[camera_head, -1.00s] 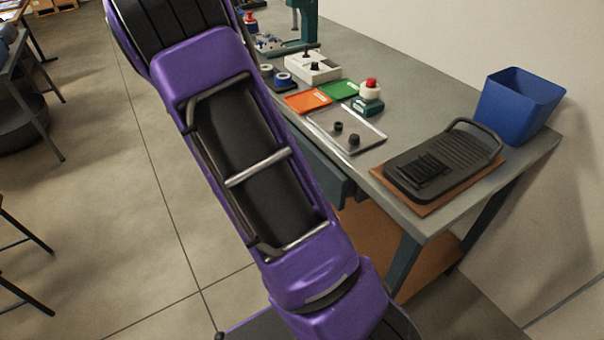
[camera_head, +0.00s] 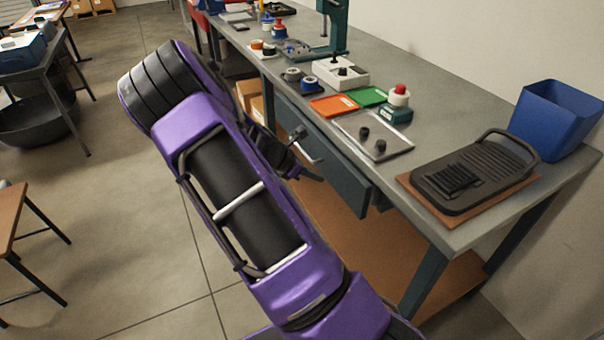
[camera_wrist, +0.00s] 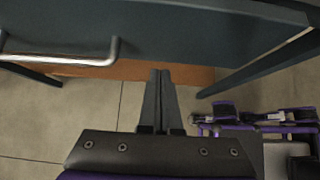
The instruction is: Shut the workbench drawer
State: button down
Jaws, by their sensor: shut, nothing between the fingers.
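The workbench drawer (camera_head: 335,165) has a dark teal front under the bench top and stands out a little from the bench frame. Its metal bar handle (camera_head: 308,150) is partly hidden by my arm. In the wrist view the drawer front (camera_wrist: 200,35) crosses the top, with the handle (camera_wrist: 70,58) at upper left. My gripper (camera_wrist: 160,75) is shut and empty, its two fingers together. Its tips appear just below the drawer front's edge and right of the handle. I cannot tell whether they touch it. In the head view my gripper is mostly hidden near the handle.
The workbench top (camera_head: 430,115) holds a metal tray (camera_head: 375,135), orange (camera_head: 333,106) and green (camera_head: 366,96) trays, a black ridged plate (camera_head: 475,175) and a blue bin (camera_head: 555,118). A lower wooden shelf (camera_head: 375,255) lies beneath.

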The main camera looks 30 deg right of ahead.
aim_at(340, 166)
jog(key=shift+d+r, duration=0.1)
jog(key=shift+d, duration=1.4)
jog(key=shift+d+p, duration=0.5)
jog(key=shift+d, duration=2.05)
jog(key=shift+s+r, duration=0.1)
